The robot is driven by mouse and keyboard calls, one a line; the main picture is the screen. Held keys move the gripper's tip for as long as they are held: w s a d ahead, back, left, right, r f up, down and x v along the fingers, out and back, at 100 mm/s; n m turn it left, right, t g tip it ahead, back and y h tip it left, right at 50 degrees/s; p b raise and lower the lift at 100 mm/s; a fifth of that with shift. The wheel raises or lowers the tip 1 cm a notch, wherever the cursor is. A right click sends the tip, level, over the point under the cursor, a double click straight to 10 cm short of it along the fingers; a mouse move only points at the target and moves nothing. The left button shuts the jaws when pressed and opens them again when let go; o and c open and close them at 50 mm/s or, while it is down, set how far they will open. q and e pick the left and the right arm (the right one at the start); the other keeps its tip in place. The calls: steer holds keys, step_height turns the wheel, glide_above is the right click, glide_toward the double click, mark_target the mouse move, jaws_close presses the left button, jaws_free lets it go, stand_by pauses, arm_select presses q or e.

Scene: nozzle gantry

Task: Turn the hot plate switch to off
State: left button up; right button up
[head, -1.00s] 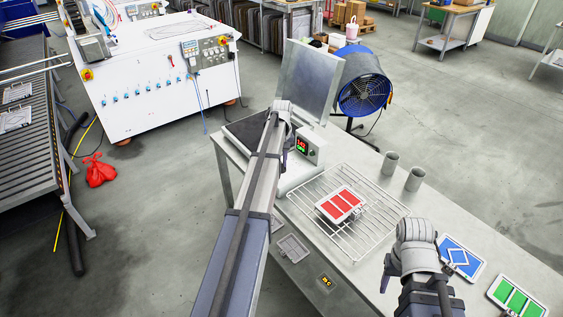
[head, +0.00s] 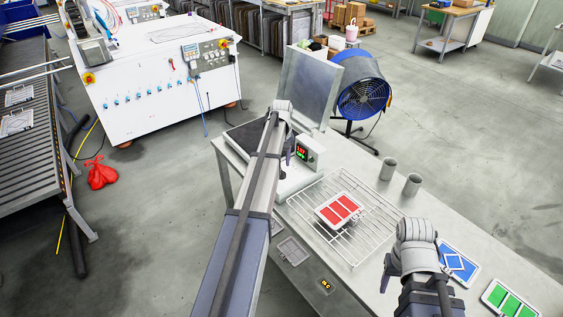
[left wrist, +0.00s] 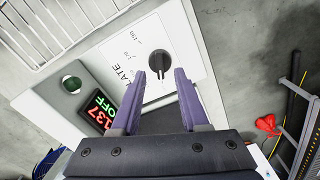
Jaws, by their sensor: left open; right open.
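The hot plate's white control box (head: 308,152) stands on the table, with a small red and green display. In the left wrist view the display (left wrist: 100,110) appears to read 137 in red and OFF in green. A dark round knob (left wrist: 159,62) with a pale pointer line sits on the white panel, beside printed numbers. A dark green round part (left wrist: 72,84) in a white ring is left of it. My left gripper (left wrist: 165,78) is open, its purple fingers on either side of the knob; contact is unclear. My right gripper (head: 388,268) is open and empty over the table.
A wire rack (head: 362,240) with a red-patterned frame (head: 340,210) lies beside the hot plate. Two grey cups (head: 389,167) stand behind it. Blue (head: 457,262) and green (head: 508,298) frames lie at right. A raised metal plate (head: 312,85) stands behind the control box.

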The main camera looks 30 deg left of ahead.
arm_select(q)
step_height(320, 180, up, 5)
steer(key=p, duration=0.3)
steer(key=shift+f, duration=0.2)
arm_select(e)
step_height(320, 180, up, 4)
steer(key=shift+r, duration=0.2)
arm_select(q)
steer(key=shift+f, duration=0.1)
steer(key=s+d+f+m+b, duration=0.1)
steer(key=s+d+m, duration=0.25)
steer(key=d, duration=0.65)
steer(key=s+d+f+m+b, duration=0.15)
steer(key=s+d, duration=0.35)
steer(key=d, duration=0.6)
steer(key=s+d+f+m+y+b, duration=0.1)
steer(key=s+d+m, duration=0.7)
steer(key=s+d, duration=0.8)
steer(key=s+f, duration=0.1)
steer(key=s, duration=0.2)
steer(key=shift+b, duration=0.35)
arm_select(e)
step_height(320, 180, down, 5)
steer(key=shift+r, duration=0.2)
arm_select(q)
steer(key=shift+w, duration=0.1)
